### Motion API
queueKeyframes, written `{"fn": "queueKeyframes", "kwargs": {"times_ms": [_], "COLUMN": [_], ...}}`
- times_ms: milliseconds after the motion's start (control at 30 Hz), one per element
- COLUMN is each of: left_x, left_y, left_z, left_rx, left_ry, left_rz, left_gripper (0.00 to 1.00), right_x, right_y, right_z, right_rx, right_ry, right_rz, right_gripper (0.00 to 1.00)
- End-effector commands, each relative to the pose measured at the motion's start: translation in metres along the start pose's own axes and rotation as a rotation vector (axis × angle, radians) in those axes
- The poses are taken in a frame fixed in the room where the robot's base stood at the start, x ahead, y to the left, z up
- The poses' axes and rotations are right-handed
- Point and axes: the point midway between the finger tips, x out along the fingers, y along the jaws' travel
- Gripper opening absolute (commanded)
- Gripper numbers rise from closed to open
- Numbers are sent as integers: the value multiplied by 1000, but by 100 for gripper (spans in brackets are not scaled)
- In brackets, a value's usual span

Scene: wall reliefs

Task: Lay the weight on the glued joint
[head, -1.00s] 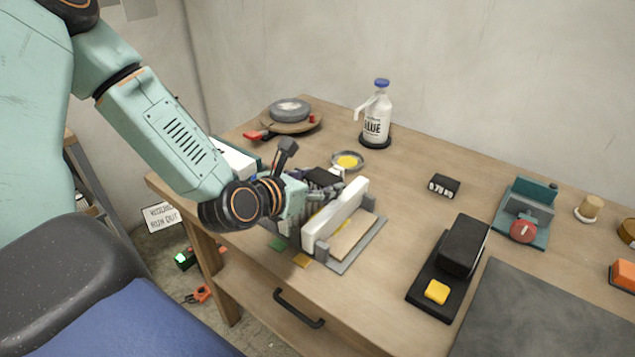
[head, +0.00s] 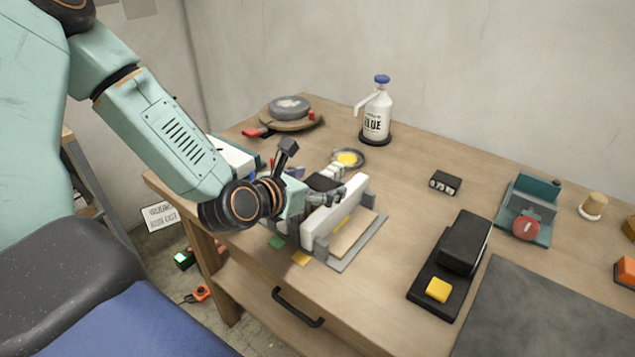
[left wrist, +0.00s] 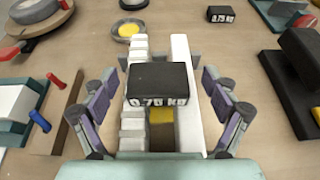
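The black weight marked 0.75 KG (left wrist: 158,82) sits over the glued joint, between a white stepped piece (left wrist: 133,118) and a long white bar (left wrist: 181,48). The bar (head: 340,215) stands in a grey jig (head: 365,243) in the head view. In the left wrist view the weight looks level and overlaps both white pieces; its underside is hidden. A yellow patch (left wrist: 161,116) shows in the gap before it. My left gripper (left wrist: 158,100) is open around the weight, with a finger apart from it on each side. My right gripper is out of view.
A second black weight (head: 445,183) lies apart to the right. A glue bottle (head: 376,112), a dish of yellow glue (head: 347,158) and a round turntable (head: 290,112) stand behind. A black stapler-like device (head: 452,265) stands right of the jig, with clear bench between.

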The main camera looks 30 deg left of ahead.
Motion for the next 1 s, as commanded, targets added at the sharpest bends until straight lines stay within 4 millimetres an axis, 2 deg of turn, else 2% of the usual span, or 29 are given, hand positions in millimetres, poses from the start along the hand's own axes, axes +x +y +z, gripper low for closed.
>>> {"fn": "queueKeyframes", "kwargs": {"times_ms": [333, 567, 1000], "left_x": [-1, -7, -45], "left_y": [0, 0, 1], "left_z": [2, 16, 13], "left_rx": [1, 2, -7], "left_ry": [0, 1, 3], "left_rz": [0, -1, 1], "left_gripper": [88, 88, 88], "right_x": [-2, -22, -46], "right_y": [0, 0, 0], "right_z": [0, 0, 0], "right_rx": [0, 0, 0], "right_ry": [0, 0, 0], "right_rz": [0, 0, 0], "right_gripper": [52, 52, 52]}}
